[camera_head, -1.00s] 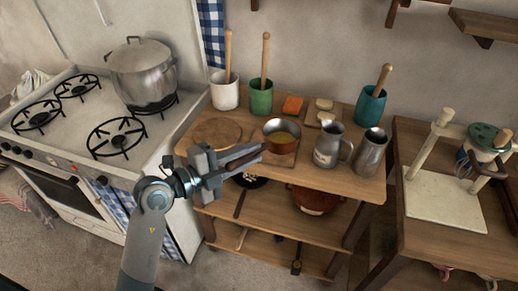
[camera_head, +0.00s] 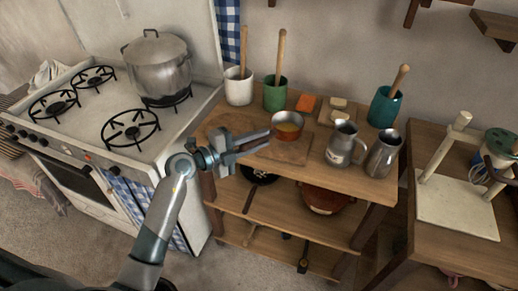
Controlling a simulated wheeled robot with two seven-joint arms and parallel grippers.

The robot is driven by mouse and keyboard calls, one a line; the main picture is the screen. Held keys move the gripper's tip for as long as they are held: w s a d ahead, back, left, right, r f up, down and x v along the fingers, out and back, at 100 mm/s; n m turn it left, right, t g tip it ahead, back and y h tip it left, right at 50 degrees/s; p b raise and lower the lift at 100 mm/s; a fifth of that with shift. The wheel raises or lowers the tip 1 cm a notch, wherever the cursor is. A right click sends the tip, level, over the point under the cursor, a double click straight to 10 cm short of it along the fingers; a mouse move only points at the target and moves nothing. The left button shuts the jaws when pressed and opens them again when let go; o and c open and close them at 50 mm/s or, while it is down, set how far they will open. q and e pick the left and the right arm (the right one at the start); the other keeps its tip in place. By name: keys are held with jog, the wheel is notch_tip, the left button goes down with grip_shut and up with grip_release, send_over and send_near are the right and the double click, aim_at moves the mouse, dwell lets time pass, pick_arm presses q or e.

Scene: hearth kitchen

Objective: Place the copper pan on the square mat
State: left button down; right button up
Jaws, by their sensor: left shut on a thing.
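The copper pan (camera_head: 288,128), with a yellowish inside, is at the middle of the wooden top shelf, upright. My left gripper (camera_head: 268,138) comes from the left and is shut on the pan, at its handle side; the fingers hide the handle. A brown square mat (camera_head: 290,152) lies on the shelf below and in front of the pan. The pan overlaps the mat's back part in the picture; I cannot tell whether it touches it. My right gripper is not in view.
A metal jug (camera_head: 341,147) and a metal tankard (camera_head: 384,153) stand right of the mat. White (camera_head: 239,90), green (camera_head: 274,95) and teal (camera_head: 385,108) utensil pots stand behind. The stove (camera_head: 110,120) is left.

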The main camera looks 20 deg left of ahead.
pick_arm(q)
jog(key=shift+f, duration=1.95)
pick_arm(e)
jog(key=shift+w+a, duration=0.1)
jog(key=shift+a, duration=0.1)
pick_arm(q)
jog(key=shift+f, duration=0.15)
jog(key=c, duration=1.6)
grip_release()
jog(key=b+v, duration=0.2)
jog(key=v, duration=1)
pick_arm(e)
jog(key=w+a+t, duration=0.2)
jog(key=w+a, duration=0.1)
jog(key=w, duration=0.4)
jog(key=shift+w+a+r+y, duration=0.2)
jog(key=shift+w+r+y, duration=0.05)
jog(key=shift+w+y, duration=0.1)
